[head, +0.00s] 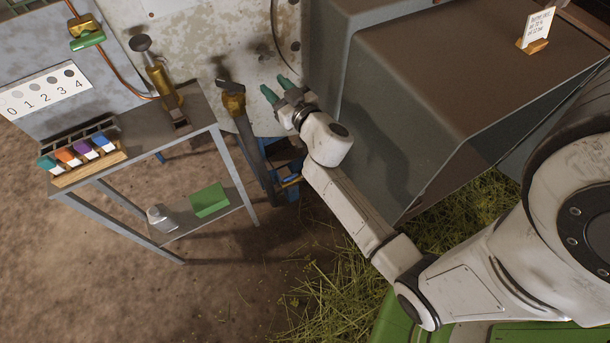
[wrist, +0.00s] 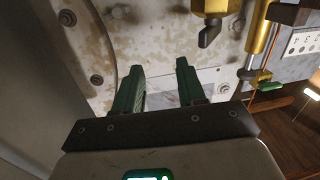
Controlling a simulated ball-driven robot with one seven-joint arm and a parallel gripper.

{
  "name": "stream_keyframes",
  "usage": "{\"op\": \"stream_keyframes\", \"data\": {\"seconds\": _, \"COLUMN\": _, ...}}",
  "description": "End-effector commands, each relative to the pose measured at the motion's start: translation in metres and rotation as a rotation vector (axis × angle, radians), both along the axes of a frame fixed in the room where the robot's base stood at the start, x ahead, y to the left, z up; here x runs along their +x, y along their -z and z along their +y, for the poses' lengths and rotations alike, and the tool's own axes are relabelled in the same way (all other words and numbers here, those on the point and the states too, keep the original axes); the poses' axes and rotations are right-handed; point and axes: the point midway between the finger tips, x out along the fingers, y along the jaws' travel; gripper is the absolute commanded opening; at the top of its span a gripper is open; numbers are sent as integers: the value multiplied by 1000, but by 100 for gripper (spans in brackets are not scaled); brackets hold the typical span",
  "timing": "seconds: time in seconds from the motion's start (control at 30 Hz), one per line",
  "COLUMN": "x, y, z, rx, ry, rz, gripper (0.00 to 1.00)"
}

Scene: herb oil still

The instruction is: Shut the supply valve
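A brass valve (head: 234,103) with a dark lever sits on top of an upright dark pipe, left of my gripper in the head view. It shows at the top of the wrist view (wrist: 211,7), with its lever hanging to one side. A second brass valve (head: 82,25) with a green handle is on the copper tube at the upper left. No label tells me which is the supply valve. My gripper (head: 278,90) is open and empty, its two green fingers apart. It is to the right of the dark-lever valve and not touching it.
A pale stained metal wall (head: 215,40) stands behind the valve. A grey metal housing (head: 450,60) bounds the right side. A metal shelf table (head: 190,125) at left carries a brass pump-like cylinder (head: 160,80) and a vial rack (head: 90,160). A numbered card (head: 45,90) is behind.

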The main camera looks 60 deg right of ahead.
Motion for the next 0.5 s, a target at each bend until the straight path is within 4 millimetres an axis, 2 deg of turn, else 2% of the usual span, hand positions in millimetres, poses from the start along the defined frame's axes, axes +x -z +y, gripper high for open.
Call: {"op": "stream_keyframes", "data": {"seconds": 0.5, "x": -36, "y": 29, "z": 7, "rx": 98, "ry": 219, "rz": 194, "gripper": 40}}
